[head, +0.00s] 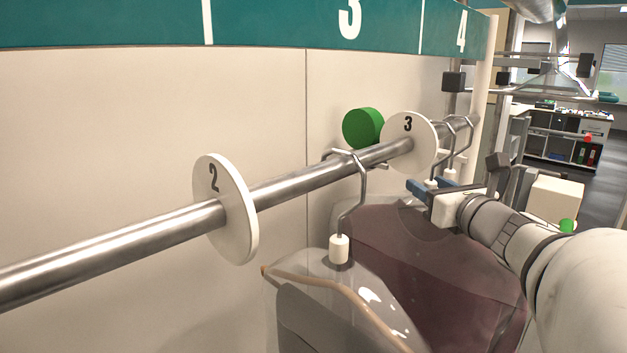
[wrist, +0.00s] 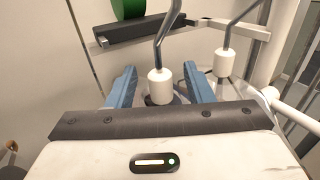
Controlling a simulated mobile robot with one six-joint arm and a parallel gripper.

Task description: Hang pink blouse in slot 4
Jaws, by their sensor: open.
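A dark pinkish-maroon garment (head: 430,262) hangs below the rail (head: 320,178); I cannot be sure it is the pink blouse. Two hanger hooks (head: 468,128) are over the rail beyond the disc marked 3 (head: 409,142), under the sign's 4. My gripper (head: 433,188) is beside them, just below the rail. In the wrist view my gripper (wrist: 160,84) is open, its blue fingers on either side of a white hanger collar (wrist: 160,88), with gaps showing. A second white collar (wrist: 223,62) is to the right, outside the fingers. The garment under the held-between collar is mostly hidden.
A hanger with a white collar (head: 339,249) and a clear-covered garment (head: 325,305) hangs between discs 2 (head: 226,208) and 3. A green cylinder (head: 363,127) is behind the rail. The wall (head: 120,130) is close behind. The rail left of disc 2 is bare.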

